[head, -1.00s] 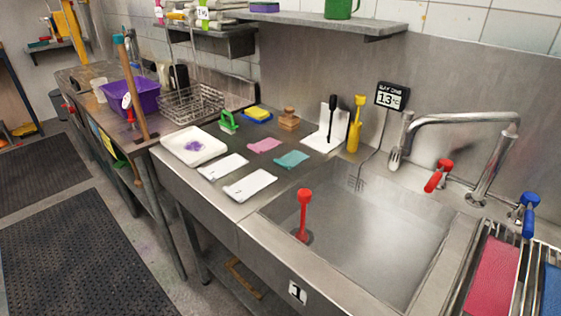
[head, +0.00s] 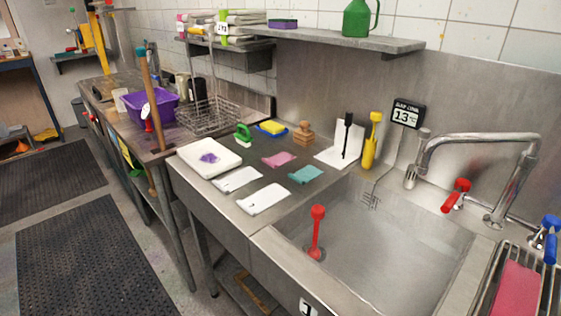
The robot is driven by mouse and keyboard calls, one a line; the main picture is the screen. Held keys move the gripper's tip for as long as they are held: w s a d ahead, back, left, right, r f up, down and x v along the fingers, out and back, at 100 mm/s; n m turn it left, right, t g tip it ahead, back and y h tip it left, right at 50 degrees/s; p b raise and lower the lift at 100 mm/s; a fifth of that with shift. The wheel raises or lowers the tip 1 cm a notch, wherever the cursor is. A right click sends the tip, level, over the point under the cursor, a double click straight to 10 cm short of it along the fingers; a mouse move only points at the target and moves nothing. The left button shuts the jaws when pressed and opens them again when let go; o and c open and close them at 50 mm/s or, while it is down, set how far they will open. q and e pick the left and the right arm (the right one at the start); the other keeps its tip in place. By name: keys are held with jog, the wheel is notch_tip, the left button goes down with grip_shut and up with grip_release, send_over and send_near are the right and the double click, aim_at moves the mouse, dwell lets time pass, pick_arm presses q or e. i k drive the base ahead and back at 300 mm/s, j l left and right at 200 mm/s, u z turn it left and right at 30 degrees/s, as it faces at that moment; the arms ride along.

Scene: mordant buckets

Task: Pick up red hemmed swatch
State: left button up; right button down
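A red cloth (head: 517,290) lies on the slatted rack right of the sink, at the lower right edge and partly cut off. A small pinkish-red swatch (head: 279,159) lies flat on the steel counter left of the sink. A hem is too small to make out on either one. A teal swatch (head: 306,175) lies near the pink one, and two white cloths (head: 263,198) lie in front of them. Neither of my grippers is in view.
The sink (head: 390,245) holds an upright red-handled tool (head: 317,230). The faucet (head: 480,140) rises behind the sink. Dark mats (head: 90,255) cover the floor at left.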

aim_at(277, 160)
jog(key=j+z, duration=0.1)
jog(key=z, duration=0.35)
jog(key=j+z, duration=0.1)
jog(key=z, duration=0.35)
jog(key=j+z, duration=0.1)
jog(key=z, duration=0.35)
jog(key=k+j+z, duration=0.1)
jog(key=j+z, duration=0.15)
jog(key=j, duration=0.15)
jog(key=k+j+z, duration=0.1)
jog(key=j+z, duration=0.15)
jog(key=j, duration=0.15)
jog(key=k+j+z, duration=0.25)
jog(key=j, duration=0.15)
jog(key=k+j+z, duration=0.1)
jog(key=j+z, duration=0.15)
jog(key=k+j+z, duration=0.25)
jog(key=j, duration=0.15)
